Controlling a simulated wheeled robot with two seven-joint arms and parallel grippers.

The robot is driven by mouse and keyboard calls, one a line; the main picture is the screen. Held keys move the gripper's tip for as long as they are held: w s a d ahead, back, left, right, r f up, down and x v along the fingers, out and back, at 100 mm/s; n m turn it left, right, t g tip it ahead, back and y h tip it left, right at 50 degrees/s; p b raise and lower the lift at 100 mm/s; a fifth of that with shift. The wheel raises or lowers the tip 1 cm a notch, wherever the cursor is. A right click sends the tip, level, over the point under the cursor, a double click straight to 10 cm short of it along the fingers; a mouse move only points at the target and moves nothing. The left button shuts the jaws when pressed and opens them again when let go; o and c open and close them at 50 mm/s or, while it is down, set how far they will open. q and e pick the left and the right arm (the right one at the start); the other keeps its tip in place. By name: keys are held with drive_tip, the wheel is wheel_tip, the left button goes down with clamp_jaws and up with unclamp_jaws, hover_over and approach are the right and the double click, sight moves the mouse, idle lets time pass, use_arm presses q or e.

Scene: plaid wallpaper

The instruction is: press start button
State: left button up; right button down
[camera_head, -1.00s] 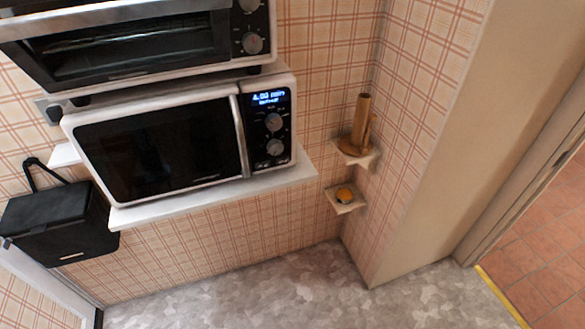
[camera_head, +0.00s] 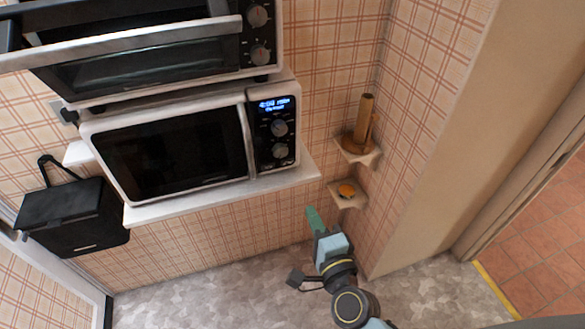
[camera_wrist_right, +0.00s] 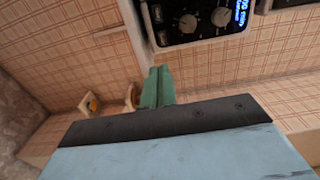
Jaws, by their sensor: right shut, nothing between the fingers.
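A white microwave (camera_head: 172,150) with a dark door stands on a white shelf. Its control panel (camera_head: 274,134) on the right side has a lit blue display and two round knobs. No separate start button can be made out. The panel also shows at the top of the right wrist view (camera_wrist_right: 190,20). My right gripper (camera_head: 314,217) is shut and empty, below and to the right of the microwave, apart from it. Its green fingers (camera_wrist_right: 157,87) point toward the panel in the wrist view. My left gripper is not in view.
A toaster oven (camera_head: 150,55) stands above the microwave. Small corner shelves to the right hold a brown bottle-like object (camera_head: 364,122) and an orange item (camera_head: 347,190). A black bin (camera_head: 74,218) hangs at left. The floor (camera_head: 220,285) below is clear.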

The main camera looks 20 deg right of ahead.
drive_tip(key=shift+r, duration=0.25)
drive_tip(key=shift+w, duration=0.1)
drive_tip(key=p, duration=0.1)
approach(289, 162)
drive_tip(key=w, duration=0.7)
drive_tip(key=shift+a+f, duration=0.15)
